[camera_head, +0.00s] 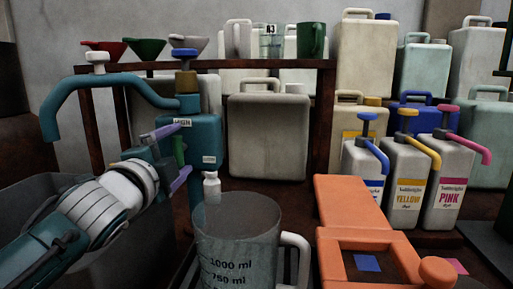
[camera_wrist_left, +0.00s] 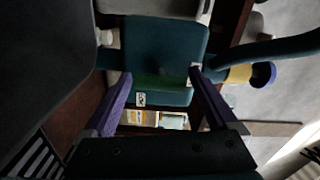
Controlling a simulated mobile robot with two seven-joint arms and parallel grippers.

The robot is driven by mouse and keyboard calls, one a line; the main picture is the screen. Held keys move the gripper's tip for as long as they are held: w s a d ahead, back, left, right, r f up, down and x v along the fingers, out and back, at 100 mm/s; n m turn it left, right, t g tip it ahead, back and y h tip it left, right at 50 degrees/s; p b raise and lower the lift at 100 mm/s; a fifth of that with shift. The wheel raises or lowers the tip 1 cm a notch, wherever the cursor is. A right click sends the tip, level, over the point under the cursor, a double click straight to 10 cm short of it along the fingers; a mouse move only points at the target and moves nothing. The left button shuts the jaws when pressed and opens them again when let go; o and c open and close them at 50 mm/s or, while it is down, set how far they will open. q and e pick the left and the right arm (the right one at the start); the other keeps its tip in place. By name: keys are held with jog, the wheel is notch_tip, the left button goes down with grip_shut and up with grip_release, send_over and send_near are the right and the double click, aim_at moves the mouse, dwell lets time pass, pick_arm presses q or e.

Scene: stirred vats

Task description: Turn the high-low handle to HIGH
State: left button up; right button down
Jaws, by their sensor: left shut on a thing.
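The teal dispenser (camera_head: 206,138) stands behind the clear measuring jug, with a HIGH label (camera_head: 183,122) near its top and a second small label (camera_head: 209,159) lower right. The green high-low handle (camera_head: 179,151) is on its front, partly hidden by my fingers. My left gripper (camera_head: 181,149) reaches in from the left, its purple fingers above and below the handle, shut on it. In the left wrist view the fingers (camera_wrist_left: 163,88) flank the dark green handle (camera_wrist_left: 158,82) against the teal body (camera_wrist_left: 165,45). The handle's exact setting is hard to read. My right gripper is not in view.
The measuring jug (camera_head: 237,240) stands in front of the dispenser. A grey bin (camera_head: 40,190) is at left below my arm. An orange box (camera_head: 352,205) and dye bottles with coloured pumps (camera_head: 405,185) stand at right. A teal spout (camera_head: 60,95) arches overhead at left.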

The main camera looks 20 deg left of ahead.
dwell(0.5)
pick_arm(q)
jog(key=o, duration=1)
jog(key=shift+s, duration=0.15)
jog(key=shift+s+d, duration=0.1)
jog(key=shift+s, duration=0.3)
jog(key=p+v, duration=0.2)
jog(key=v, duration=0.7)
